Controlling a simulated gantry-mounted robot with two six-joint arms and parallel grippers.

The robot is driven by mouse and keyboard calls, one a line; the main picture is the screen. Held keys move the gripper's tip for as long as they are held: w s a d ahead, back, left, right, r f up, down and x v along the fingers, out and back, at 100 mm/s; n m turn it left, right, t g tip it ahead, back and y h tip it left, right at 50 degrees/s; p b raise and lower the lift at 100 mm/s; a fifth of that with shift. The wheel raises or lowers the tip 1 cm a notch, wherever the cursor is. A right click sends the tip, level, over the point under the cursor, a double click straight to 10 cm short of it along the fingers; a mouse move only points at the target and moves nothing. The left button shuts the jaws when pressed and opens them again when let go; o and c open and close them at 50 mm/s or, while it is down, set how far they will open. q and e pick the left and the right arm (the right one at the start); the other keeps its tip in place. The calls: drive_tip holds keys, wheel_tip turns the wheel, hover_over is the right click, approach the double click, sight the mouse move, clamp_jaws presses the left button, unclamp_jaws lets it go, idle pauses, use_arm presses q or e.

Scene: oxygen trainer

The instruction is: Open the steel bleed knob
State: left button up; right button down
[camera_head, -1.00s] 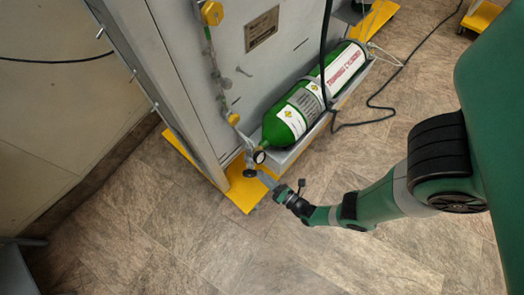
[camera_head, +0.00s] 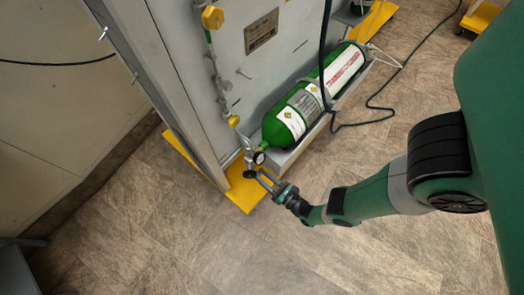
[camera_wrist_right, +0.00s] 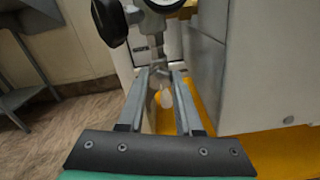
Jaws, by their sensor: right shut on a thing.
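The small steel bleed knob (camera_wrist_right: 161,72) shows between my right fingertips in the right wrist view, below the steel valve fitting. My right gripper (camera_wrist_right: 161,76) is shut on it, with its two fingers either side. In the head view my right gripper (camera_head: 263,177) reaches in from the right, low at the panel's foot; the bleed knob is too small to make out there. A round pressure gauge (camera_head: 259,157) and a black handwheel (camera_head: 250,174) are close by the fingertips. The handwheel also shows in the wrist view (camera_wrist_right: 109,22). My left gripper is not in view.
A green oxygen cylinder (camera_head: 292,119) lies on a grey shelf beside the tall grey panel (camera_head: 185,75). The panel stands on a yellow base (camera_head: 245,193). A black hose (camera_head: 365,121) lies on the floor behind. The floor in front is clear.

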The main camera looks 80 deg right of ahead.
drive_tip(key=shift+r, duration=0.1)
idle(0.3)
drive_tip(key=c, duration=0.6)
unclamp_jaws()
